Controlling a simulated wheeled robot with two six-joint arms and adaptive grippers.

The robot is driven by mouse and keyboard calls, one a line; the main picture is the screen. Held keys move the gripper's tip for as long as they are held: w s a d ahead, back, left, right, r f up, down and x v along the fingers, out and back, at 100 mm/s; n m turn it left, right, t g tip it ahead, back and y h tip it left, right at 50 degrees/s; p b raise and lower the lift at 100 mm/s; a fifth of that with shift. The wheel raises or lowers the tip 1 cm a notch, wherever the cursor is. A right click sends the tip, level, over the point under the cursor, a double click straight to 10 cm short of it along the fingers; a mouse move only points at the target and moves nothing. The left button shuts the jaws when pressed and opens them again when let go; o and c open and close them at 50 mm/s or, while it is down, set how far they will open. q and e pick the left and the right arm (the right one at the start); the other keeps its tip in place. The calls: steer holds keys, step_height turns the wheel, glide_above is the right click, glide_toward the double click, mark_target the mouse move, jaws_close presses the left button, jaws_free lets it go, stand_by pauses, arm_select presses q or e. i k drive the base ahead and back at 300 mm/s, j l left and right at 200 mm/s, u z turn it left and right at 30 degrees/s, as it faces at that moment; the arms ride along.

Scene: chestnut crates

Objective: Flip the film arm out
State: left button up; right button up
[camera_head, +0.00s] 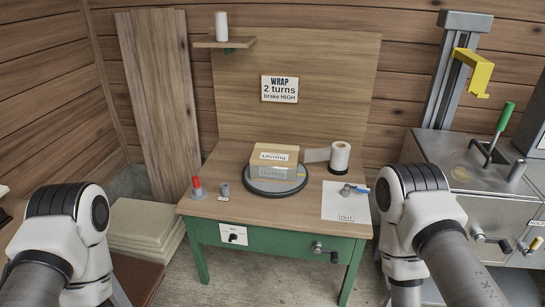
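A white film roll (340,157) stands upright at the back right of the wooden table, with a strip of film (316,155) reaching left toward the box. A stacked tan and grey box (275,167) labelled "Lifering" sits on a dark round turntable (262,190). A white sheet marked "OUT" (345,207) lies in front of the roll. A small grey part with a blue end (360,187) is on or above the sheet; which part is the film arm I cannot tell. Both my arms show at the lower edges, but their gripper fingers are not in view.
A red-topped cone (197,187) and a small grey cylinder (224,190) stand on the table's left. A crank (324,250) sticks out of the green front. A metal machine (470,170) with a green lever (500,125) stands right. The table's front middle is clear.

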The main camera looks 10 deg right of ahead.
mark_target(346, 186)
steer(key=i+l, duration=0.35)
steer(key=i, duration=0.15)
steer(key=i+l, duration=0.3)
steer(key=i, duration=0.15)
steer(key=i+l, duration=0.35)
steer(key=i, duration=0.15)
steer(key=i+l, duration=0.35)
steer(key=i+z, duration=0.05)
steer(key=i, duration=0.05)
